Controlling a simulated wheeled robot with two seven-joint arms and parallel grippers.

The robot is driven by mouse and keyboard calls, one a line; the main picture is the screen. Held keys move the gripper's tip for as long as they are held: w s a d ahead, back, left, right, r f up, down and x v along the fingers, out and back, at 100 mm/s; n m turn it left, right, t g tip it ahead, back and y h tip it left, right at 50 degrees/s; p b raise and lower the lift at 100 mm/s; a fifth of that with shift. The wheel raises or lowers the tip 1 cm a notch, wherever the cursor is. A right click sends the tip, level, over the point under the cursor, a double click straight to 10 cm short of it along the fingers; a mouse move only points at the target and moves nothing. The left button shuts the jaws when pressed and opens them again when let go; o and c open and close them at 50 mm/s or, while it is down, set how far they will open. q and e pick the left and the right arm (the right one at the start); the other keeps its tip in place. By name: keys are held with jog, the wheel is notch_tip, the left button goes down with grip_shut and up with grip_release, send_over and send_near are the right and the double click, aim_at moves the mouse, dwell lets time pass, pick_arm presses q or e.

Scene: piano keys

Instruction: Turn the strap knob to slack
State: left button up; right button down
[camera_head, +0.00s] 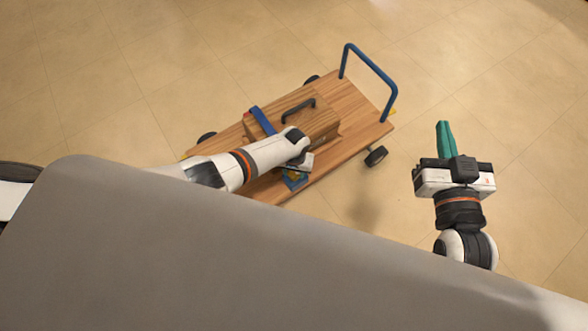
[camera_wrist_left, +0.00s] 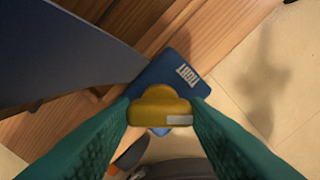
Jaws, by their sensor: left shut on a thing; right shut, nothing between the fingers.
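The yellow lobed strap knob (camera_wrist_left: 160,98) sits between my left gripper's teal fingers (camera_wrist_left: 160,112) in the left wrist view. A white patch shows on its right lower side. Behind it is a blue plate (camera_wrist_left: 194,88) with a white label reading "TIGHT"; no slack mark is visible. In the head view the left gripper (camera_head: 299,165) is at the near side of the wooden box, largely hiding the knob. The blue strap (camera_head: 263,120) runs over the box and shows large at left in the wrist view. My right gripper (camera_head: 445,140) is shut and empty, right of the cart.
The wooden box (camera_head: 318,120) with a dark handle (camera_head: 298,108) stands on a wooden cart (camera_head: 352,108). The cart has dark wheels (camera_head: 376,156) and a blue push bar (camera_head: 372,68). Tiled floor around it is clear. A grey surface (camera_head: 200,260) fills the lower foreground.

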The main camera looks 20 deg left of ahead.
pick_arm(q)
jog(key=m, duration=0.2)
jog(key=shift+m, duration=0.4)
jog(key=m, duration=1.2)
jog(key=shift+m, duration=0.3)
jog(key=m, duration=0.2)
jog(key=shift+m, duration=0.4)
jog(key=m, duration=0.4)
jog(key=shift+b, duration=0.3)
jog(key=m, duration=0.3)
jog(key=shift+m, duration=0.7)
pick_arm(e)
jog(key=r+t, duration=0.1)
jog(key=r, duration=0.1)
jog(key=r+t, duration=0.1)
jog(key=shift+a+r+t+y, duration=0.25)
jog(key=shift+r+t+y, duration=0.05)
jog(key=shift+y, duration=0.1)
jog(key=shift+r, duration=0.15)
